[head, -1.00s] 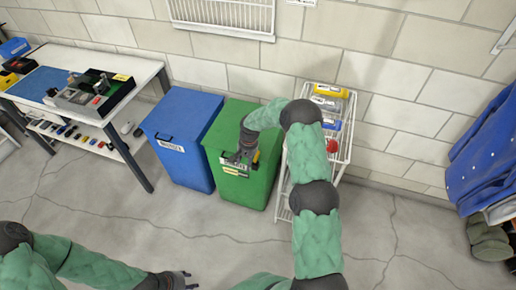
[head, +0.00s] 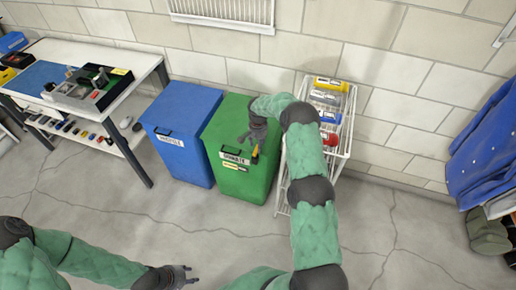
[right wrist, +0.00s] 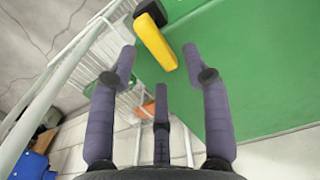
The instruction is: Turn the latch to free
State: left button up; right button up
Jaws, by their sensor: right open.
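The latch is a yellow lever on a black mount, on the front of the green bin (head: 259,185). In the head view the latch (head: 255,154) is small and tilted. In the right wrist view the yellow lever (right wrist: 155,42) runs slantwise down and right from its mount. My right gripper (head: 256,133) is at the bin's upper front, close to the latch. In the right wrist view its fingers (right wrist: 160,68) are spread and empty, with the lever ahead between the two upper fingertips, apart from them. My left gripper (head: 188,275) looks open and empty, low over the floor.
A blue bin (head: 183,128) stands left of the green one. A white wire rack (head: 340,150) with boxes stands close on the right, beside my right arm. A workbench (head: 140,62) is at the left. Blue coats (head: 485,150) hang at the right. The front floor is clear.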

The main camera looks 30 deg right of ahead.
jog(key=shift+f, duration=0.95)
grip_shut()
